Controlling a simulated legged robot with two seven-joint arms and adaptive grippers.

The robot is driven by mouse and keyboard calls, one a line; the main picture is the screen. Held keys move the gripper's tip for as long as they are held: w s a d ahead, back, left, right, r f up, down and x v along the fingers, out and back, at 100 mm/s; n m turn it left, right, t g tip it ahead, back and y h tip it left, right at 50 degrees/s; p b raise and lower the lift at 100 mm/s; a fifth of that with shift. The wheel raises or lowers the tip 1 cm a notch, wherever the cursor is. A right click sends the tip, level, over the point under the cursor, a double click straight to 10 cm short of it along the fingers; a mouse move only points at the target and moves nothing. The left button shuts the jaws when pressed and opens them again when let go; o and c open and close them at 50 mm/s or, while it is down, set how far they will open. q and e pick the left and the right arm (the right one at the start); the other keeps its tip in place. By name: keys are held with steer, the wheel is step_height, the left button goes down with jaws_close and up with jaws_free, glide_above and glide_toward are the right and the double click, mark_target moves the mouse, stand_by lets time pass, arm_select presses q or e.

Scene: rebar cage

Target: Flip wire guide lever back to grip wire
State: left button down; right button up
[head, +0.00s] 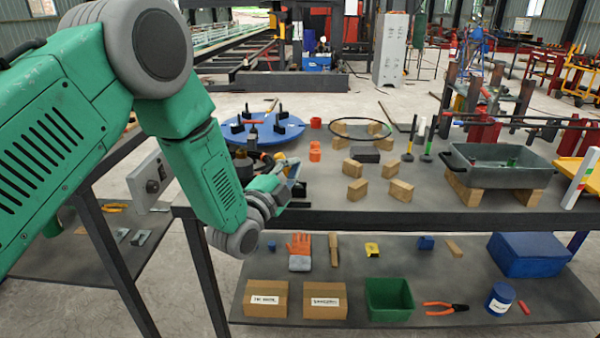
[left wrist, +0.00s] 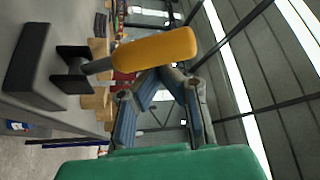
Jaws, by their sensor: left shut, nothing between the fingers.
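In the left wrist view, a lever with a thick yellow-orange handle (left wrist: 155,48) sticks out on a grey shaft from a black bracket (left wrist: 72,70) on the table. My left gripper (left wrist: 163,76) is shut and empty. Its fingers converge just beside the handle, which crosses near the fingertips in the picture; I cannot tell whether they touch. In the head view my left gripper (head: 292,174) is over the front left part of the workbench. An orange handle end (head: 264,156) shows just behind it, and my arm hides much of the lever. My right gripper is out of view.
The workbench (head: 330,215) carries a blue disc (head: 262,128) with black posts, several wooden blocks (head: 356,189), a black ring (head: 362,128) and a grey tray (head: 500,165). A lower shelf holds boxes and a green bin (head: 389,298).

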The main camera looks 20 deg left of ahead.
arm_select(q)
steer(key=shift+s+a+f, duration=0.1)
steer(key=shift+s+a, duration=0.05)
steer(key=shift+a, duration=0.2)
stand_by(0.5)
